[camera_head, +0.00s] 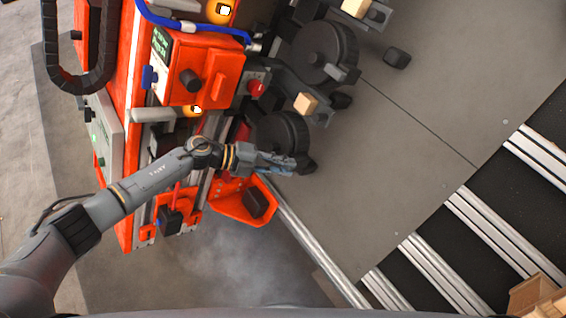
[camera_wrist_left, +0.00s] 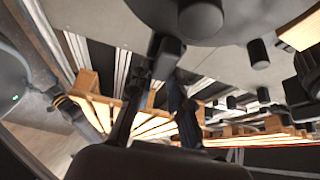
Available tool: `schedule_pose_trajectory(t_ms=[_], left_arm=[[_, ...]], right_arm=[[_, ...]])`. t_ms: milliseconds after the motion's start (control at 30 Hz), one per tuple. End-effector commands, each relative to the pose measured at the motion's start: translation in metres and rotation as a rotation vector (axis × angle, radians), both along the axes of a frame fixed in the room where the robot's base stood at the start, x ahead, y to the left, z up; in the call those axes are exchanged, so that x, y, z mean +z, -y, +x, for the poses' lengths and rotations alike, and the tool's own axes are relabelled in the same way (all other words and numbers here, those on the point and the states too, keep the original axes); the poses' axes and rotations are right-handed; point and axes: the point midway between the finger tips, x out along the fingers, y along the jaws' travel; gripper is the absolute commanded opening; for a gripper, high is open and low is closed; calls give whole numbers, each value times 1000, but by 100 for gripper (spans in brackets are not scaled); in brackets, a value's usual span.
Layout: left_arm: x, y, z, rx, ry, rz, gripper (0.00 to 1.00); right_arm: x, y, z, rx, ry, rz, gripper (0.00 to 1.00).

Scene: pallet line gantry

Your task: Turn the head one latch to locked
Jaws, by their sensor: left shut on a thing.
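My left gripper (camera_head: 286,164) reaches from the left to the lower dark drum (camera_head: 280,133) on the side of the orange machine. Its fingers are shut on a black latch handle (camera_head: 306,165) at the drum's lower edge. In the left wrist view, a dark round-ended handle (camera_wrist_left: 167,52) sits between the tips of my left gripper (camera_wrist_left: 165,72). The fingers hide part of the handle, and I cannot tell its lock position from any marking. My right gripper is not in view.
A second dark drum (camera_head: 323,50) stands above, with a small wooden block (camera_head: 306,103) beside it. An orange bracket (camera_head: 240,203) lies just below my gripper. Grey floor at right is clear up to the metal rails (camera_head: 495,222).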

Motion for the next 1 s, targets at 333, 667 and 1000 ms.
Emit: schedule_pose_trajectory(t_ms=[333, 667, 1000], left_arm=[[-1, -1, 0, -38, 59, 46, 0], [-2, -1, 0, -40, 63, 48, 0], [-1, -1, 0, -40, 62, 46, 42]], right_arm=[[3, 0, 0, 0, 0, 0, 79], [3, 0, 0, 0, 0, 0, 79], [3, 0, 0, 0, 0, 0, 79]])
